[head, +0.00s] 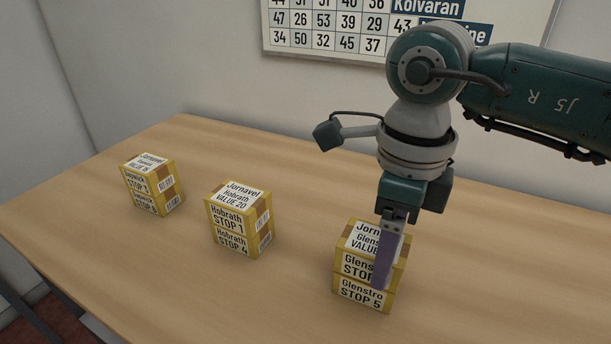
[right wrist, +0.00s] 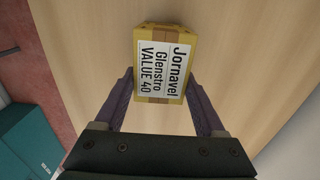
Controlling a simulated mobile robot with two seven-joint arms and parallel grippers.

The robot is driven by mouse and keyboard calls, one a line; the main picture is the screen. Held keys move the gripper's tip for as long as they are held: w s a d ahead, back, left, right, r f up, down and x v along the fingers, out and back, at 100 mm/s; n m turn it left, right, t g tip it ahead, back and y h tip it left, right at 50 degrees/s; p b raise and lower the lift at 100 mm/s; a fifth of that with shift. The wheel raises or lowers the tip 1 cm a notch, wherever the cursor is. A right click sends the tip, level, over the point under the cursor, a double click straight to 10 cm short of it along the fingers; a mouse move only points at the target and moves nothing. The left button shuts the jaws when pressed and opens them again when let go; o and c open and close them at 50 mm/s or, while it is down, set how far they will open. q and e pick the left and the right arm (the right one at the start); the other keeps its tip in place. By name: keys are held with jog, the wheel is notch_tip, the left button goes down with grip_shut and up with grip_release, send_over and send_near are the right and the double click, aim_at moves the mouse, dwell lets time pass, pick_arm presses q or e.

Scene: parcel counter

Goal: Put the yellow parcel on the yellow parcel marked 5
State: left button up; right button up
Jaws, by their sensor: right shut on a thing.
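My right gripper (head: 384,268) is shut on the upper yellow parcel (head: 355,262) of the right-hand stack. In the right wrist view this parcel (right wrist: 165,58) sits between the two purple fingers; its top label reads Jornavel, Glenstro, VALUE 40. Its front label reads STOP, with the number hidden by a finger. The yellow parcel marked Glenstro STOP 5 (head: 362,293) lies on the table directly below. The upper parcel is level and lined up with it, and I see no gap between them. My left gripper is not in view.
A middle stack of two yellow parcels (head: 237,220), marked Hobrath STOP 1 over STOP 4, stands to the left. Another two-parcel stack (head: 152,185) stands at the far left. The wooden table (head: 190,290) is clear between stacks. A number board (head: 330,30) hangs on the wall behind.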

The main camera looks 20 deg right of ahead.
jog(key=shift+f, duration=0.15)
jog(key=o, duration=1.5)
